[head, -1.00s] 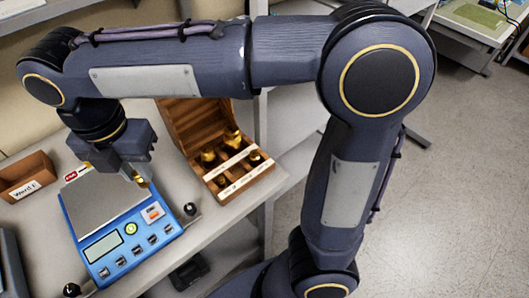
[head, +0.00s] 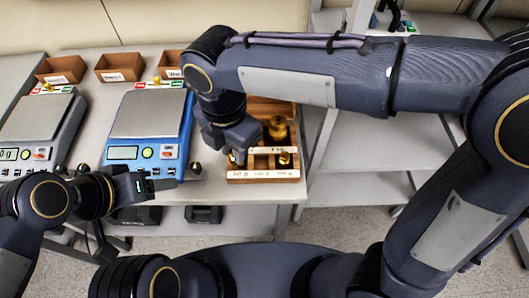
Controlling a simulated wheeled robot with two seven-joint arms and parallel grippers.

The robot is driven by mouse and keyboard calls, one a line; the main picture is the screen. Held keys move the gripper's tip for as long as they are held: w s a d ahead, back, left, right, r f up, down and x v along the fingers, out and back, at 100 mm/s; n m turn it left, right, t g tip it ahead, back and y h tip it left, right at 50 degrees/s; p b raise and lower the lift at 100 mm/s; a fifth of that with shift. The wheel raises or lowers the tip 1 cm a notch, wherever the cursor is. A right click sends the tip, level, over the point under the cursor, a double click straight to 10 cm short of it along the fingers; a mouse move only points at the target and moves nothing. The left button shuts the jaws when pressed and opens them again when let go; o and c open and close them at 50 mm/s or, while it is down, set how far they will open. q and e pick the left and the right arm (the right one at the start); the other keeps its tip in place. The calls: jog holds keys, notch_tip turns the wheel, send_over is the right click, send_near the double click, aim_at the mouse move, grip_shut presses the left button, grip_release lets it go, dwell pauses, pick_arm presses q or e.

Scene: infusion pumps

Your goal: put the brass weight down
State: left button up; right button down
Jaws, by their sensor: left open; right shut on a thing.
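My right gripper (head: 238,157) reaches down over the left part of the wooden weight box (head: 264,175). It is shut on a brass weight, which is mostly hidden by the jaws and the arm; I cannot tell whether it touches the box floor. A large brass weight (head: 278,128) stands in the box's rear compartment, and a smaller brass weight (head: 285,159) stands in the front right one. The blue scale (head: 117,152) is left of the box, its grey plate (head: 148,113) bare. My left gripper (head: 142,187) is open and empty in front of the blue scale.
A grey scale (head: 36,128) stands at the far left. Wooden bins (head: 120,68) with labels line the back of the bench. Small brass pieces (head: 157,80) show behind the scales. The bench's right edge is just beyond the box, with shelves (head: 370,150) past it.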

jog(key=w+d+f, duration=0.1)
jog(key=f, duration=0.2)
jog(key=w+d+f, duration=0.2)
jog(key=f, duration=0.1)
jog(key=w+d+f, duration=0.1)
jog(key=d+f, duration=0.1)
jog(key=f, duration=0.1)
jog(key=shift+w+d+f, duration=0.2)
jog(key=shift+w, duration=0.1)
jog(key=shift+f, duration=0.25)
jog(key=shift+f, duration=0.1)
jog(key=c, duration=1.3)
grip_release()
